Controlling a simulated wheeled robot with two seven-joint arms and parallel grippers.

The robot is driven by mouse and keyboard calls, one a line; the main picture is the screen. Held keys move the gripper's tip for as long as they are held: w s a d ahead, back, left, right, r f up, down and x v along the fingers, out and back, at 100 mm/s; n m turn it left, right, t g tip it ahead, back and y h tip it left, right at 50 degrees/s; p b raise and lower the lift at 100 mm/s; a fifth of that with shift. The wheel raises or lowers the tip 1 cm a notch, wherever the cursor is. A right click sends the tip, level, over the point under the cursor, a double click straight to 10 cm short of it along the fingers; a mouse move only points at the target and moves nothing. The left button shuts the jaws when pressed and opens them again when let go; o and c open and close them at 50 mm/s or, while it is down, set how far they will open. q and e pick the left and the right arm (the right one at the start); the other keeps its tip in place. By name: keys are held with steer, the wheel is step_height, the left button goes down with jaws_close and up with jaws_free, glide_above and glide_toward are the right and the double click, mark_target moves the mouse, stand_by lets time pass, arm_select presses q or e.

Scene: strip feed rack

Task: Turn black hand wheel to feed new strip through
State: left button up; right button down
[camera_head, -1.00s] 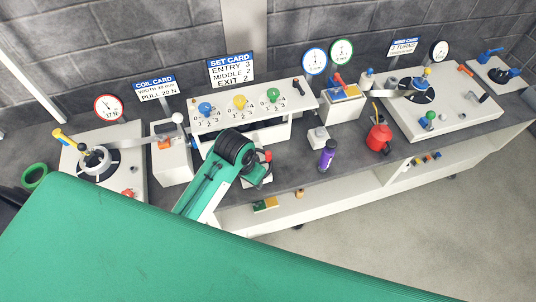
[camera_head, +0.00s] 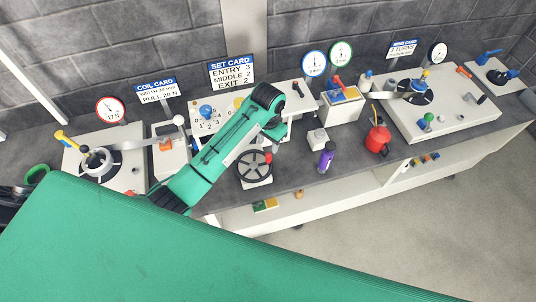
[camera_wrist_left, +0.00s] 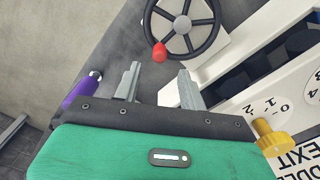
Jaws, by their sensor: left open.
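The black hand wheel (camera_head: 254,166) stands at the front of the strip rack, with spokes and a red knob (camera_head: 268,157) on its rim. In the left wrist view the wheel (camera_wrist_left: 190,22) is at the top, and its red knob (camera_wrist_left: 160,53) lies just beyond the gap between my fingertips. My left gripper (camera_wrist_left: 160,76) is open and empty, apart from the wheel as far as I can tell. In the head view my arm hides the gripper's fingers and part of the white roller housing (camera_head: 296,99). My right gripper is not in view.
Blue (camera_head: 206,111) and yellow (camera_head: 238,103) knobs sit on the housing; the yellow one is close beside my gripper in the wrist view. A purple bottle (camera_head: 327,157), a red can (camera_head: 378,139) and the coil stand (camera_head: 125,170) share the bench. The SET CARD (camera_head: 231,72) stands behind.

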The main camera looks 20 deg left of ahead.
mark_target(268, 154)
arm_select(q)
step_height(268, 154, down, 9)
steer(key=shift+p, duration=1.05)
steer(key=shift+c, duration=0.2)
jaws_close()
